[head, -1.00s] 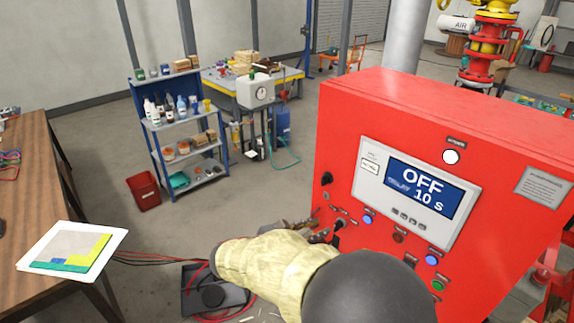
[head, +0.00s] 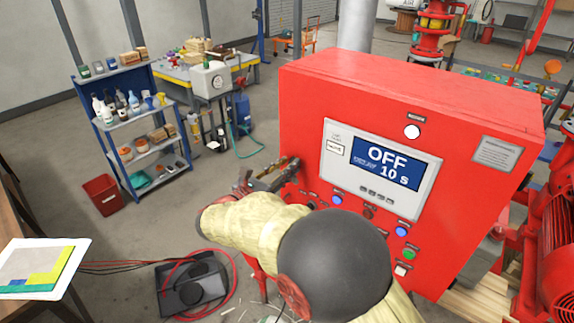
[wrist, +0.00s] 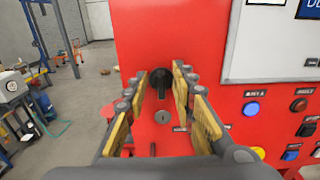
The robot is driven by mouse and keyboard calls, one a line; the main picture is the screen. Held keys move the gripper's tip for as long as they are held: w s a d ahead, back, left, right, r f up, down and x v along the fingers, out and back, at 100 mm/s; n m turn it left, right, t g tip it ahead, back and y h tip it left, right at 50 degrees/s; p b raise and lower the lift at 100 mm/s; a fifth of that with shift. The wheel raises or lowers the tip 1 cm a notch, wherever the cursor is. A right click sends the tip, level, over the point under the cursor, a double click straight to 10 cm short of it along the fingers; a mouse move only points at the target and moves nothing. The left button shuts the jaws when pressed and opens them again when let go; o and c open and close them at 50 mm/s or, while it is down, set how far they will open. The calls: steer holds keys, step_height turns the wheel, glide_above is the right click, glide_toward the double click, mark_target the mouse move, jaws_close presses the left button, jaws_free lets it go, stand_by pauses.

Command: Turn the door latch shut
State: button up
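The door latch (wrist: 160,88) is a black knob with an upright grip on the left part of the red cabinet (head: 410,90) front. In the wrist view a round keyhole (wrist: 162,116) sits just below it. My gripper (wrist: 159,82) is open, its tan-padded fingers to the left and right of the latch in the picture. I cannot tell whether the fingers reach it, and they do not close on it. In the head view my gripper (head: 270,178) is by the cabinet's left front edge, and it hides the latch there.
The cabinet's display (head: 385,165) reads OFF 10 s, with several buttons below it, including a blue button (wrist: 251,109). A blue shelf (head: 130,125) and a red bin (head: 103,194) stand to the left. A black case (head: 190,285) with red cable lies on the floor.

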steer(key=shift+w+d, duration=0.2)
steer(key=shift+c, duration=0.5)
jaws_close()
